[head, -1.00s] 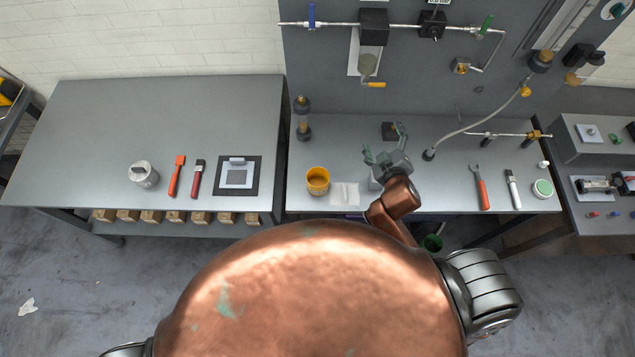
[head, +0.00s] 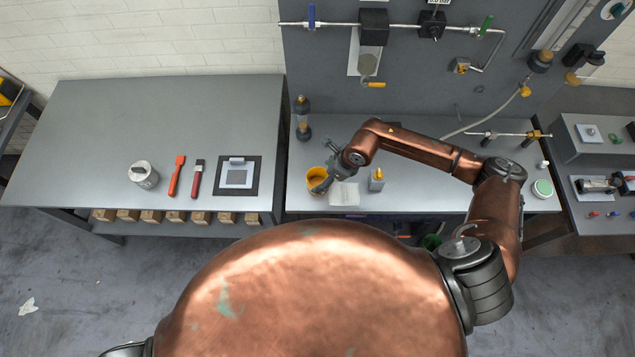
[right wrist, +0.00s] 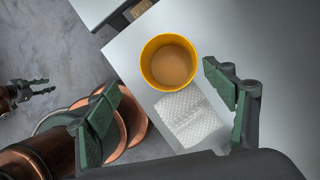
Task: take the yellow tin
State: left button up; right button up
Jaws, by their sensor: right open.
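The yellow tin (head: 316,175) stands upright on the right-hand bench near its front left corner. In the right wrist view the open-topped tin (right wrist: 148,78) shows a tan filling. My right gripper (head: 325,168) is at the tin in the head view and partly covers it. In the right wrist view my right gripper (right wrist: 163,84) has its green-padded fingers wide apart, with the tin between and beyond them; no contact shows. My left gripper (right wrist: 30,92) shows small at the left edge of the right wrist view; its jaw state is unclear.
A white textured cloth (head: 345,194) lies right beside the tin. A small grey block with a yellow top (head: 376,180) stands further right. A dark fitting (head: 303,132) stands behind the tin.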

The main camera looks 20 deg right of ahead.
aim_at(318, 179)
jog(key=x, duration=0.2)
jog(key=p+x, duration=0.1)
jog(key=x, duration=0.1)
jog(key=w+d+p+x, duration=0.1)
jog(key=x, duration=0.2)
jog(key=shift+f, duration=0.45)
jog(key=shift+c, duration=0.4)
jog(key=c, duration=1.2)
jog(key=shift+r, duration=0.1)
